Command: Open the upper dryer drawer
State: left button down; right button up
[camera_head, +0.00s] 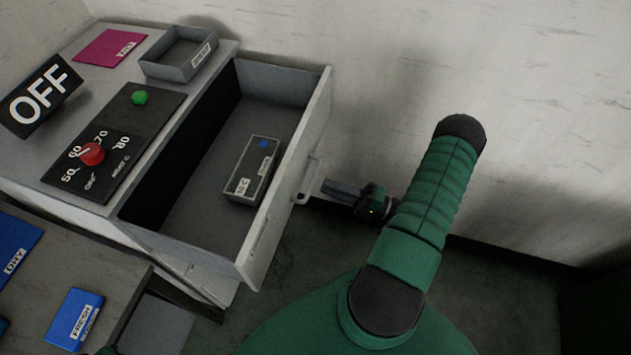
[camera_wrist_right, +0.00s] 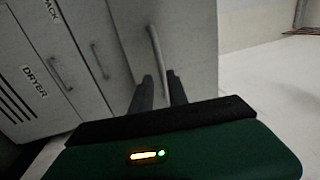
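The upper dryer drawer (camera_head: 292,160) is pulled out of the grey dryer (camera_head: 75,195), and its inside shows. A metal bar handle (camera_head: 307,182) sits on its front face; it also shows in the right wrist view (camera_wrist_right: 156,48). My right gripper (camera_head: 328,187) is at the handle, its fingertips close to the bar. In the wrist view, my right gripper (camera_wrist_right: 160,77) has its fingers apart, with the handle's near end between or just beyond the tips. Contact with the handle cannot be made out.
A dark labelled box (camera_head: 252,170) lies in the drawer. On the dryer top are an empty grey tray (camera_head: 180,55), a pink mat (camera_head: 109,47), an OFF sign (camera_head: 40,95) and a red knob (camera_head: 92,153). A wall stands close behind my right arm.

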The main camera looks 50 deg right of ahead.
jog(key=b+v, duration=0.1)
jog(key=v, duration=1)
jog(key=shift+d+f, duration=0.2)
jog(key=shift+f, duration=0.1)
